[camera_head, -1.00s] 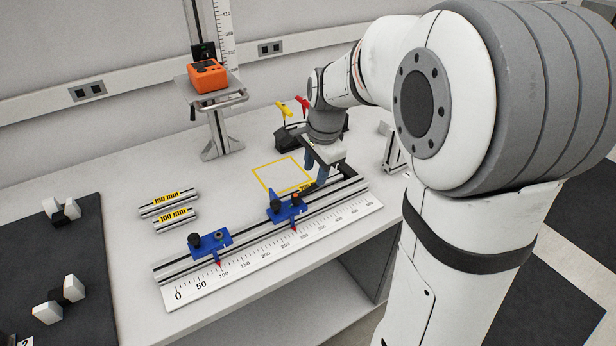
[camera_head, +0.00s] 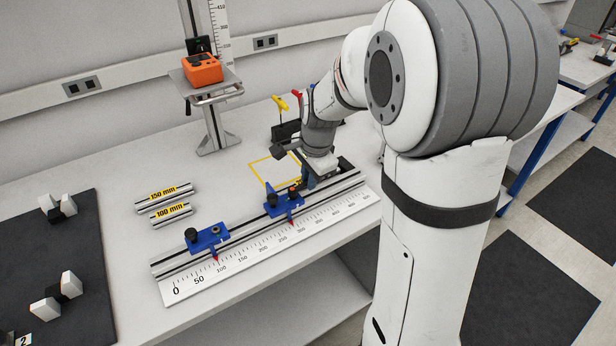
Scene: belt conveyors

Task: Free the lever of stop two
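Two blue stops with black knobs and red pointers sit on the slotted rail (camera_head: 335,186) above a white ruler. The left stop (camera_head: 208,238) has its pointer near 100. The right stop (camera_head: 286,204) has a blue lever (camera_head: 269,190) standing up at its left end and an orange-red part on top. No number is readable on either stop, so I cannot tell which is stop two from markings. My gripper (camera_head: 310,180) is low over the rail, just right of the right stop. Its fingers are mostly hidden, so their opening and any contact are unclear.
Bars marked 150 mm (camera_head: 172,191) and 100 mm (camera_head: 171,213) lie left behind the rail. A yellow outlined square (camera_head: 262,163) is behind the right stop. An orange device (camera_head: 202,69) sits on a stand. Yellow and red handles rise behind my wrist. The front bench edge is clear.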

